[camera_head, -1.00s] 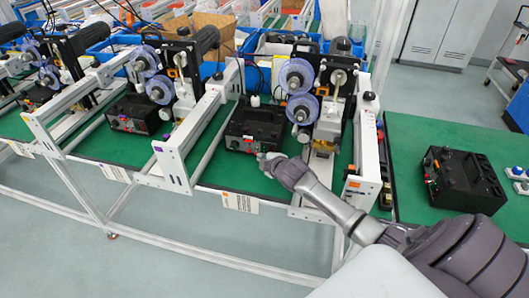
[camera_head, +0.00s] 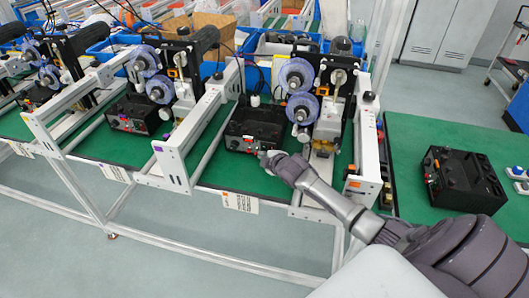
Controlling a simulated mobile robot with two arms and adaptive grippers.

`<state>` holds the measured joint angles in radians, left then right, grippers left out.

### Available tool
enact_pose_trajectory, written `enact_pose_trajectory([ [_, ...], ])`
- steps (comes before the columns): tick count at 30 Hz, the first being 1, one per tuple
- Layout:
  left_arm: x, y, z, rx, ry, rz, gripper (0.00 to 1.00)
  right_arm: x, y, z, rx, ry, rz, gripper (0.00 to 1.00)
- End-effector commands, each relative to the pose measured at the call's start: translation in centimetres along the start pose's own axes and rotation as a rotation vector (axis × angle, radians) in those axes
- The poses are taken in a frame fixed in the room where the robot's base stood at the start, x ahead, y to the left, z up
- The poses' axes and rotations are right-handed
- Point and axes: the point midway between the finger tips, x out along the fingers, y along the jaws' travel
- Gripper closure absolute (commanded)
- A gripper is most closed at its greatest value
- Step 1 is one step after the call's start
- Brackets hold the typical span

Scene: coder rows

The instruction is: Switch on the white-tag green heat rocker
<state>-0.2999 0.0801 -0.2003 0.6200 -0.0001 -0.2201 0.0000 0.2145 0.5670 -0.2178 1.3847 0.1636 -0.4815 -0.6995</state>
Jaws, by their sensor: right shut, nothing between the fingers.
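A black control box (camera_head: 254,126) stands on the green bench mat beside the coder with purple reels. Small knobs and switches show on its front face, too small to tell which is the green heat rocker or whether it is on. My right gripper (camera_head: 265,157) is shut and empty, at the lower right of that front face. I cannot tell whether its tips touch the box. A paper tag with an orange mark (camera_head: 239,202) hangs on the bench edge below. My left gripper is not in view.
A second black box (camera_head: 136,115) stands at the coder to the left, and another (camera_head: 463,180) on the right bench. A white frame rail (camera_head: 368,155) stands right of the near coder. Blue bins (camera_head: 265,48) are behind.

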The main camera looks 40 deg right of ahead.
Motion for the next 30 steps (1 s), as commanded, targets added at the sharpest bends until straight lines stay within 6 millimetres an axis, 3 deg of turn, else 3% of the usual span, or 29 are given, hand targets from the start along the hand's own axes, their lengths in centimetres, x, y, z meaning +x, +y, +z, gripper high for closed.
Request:
enact_pose_trajectory([
  [30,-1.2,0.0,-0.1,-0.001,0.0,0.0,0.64,-0.9,-0.7,-0.7,0.0,0.001,0.001,1.0],
])
